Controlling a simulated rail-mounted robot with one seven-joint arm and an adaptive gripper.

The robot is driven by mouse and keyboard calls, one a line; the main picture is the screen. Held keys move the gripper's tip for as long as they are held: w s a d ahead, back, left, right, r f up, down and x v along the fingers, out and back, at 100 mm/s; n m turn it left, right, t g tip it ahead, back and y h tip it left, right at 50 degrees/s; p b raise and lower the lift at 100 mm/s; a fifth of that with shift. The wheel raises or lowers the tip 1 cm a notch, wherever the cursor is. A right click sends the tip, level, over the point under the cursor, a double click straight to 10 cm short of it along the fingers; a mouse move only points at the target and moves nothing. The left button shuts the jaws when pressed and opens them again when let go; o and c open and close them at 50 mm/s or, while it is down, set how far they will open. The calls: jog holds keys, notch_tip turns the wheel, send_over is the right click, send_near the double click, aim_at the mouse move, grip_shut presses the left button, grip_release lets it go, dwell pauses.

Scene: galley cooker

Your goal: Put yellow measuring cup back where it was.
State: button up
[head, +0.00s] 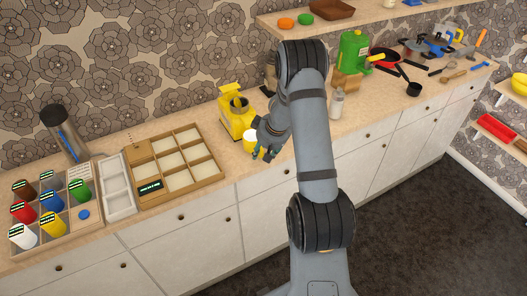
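My gripper (263,151) is over the front part of the counter, just in front of a yellow appliance. A small cup-like thing (250,141), white on top with yellow below, is right at my fingers. It may be the yellow measuring cup, but it is too small and too covered to be sure. The fingers overlap it, and I cannot tell whether they are closed around it. The yellow appliance (236,122) stands behind it, with a dark round bowl on top.
A wooden divided tray (213,176), a white narrow tray (117,200) and a crate of coloured jars (66,238) fill the left. A white bottle (337,104) and green machine (352,52) stand right of my arm. Pans and utensils crowd the far right.

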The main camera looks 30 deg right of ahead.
jog(key=shift+s+r+p, duration=0.1)
jog(key=shift+r+p, duration=0.3)
jog(key=shift+r, duration=0.15)
jog(key=p+v, duration=0.3)
jog(key=v, duration=0.8)
jog(key=shift+s+r, duration=0.1)
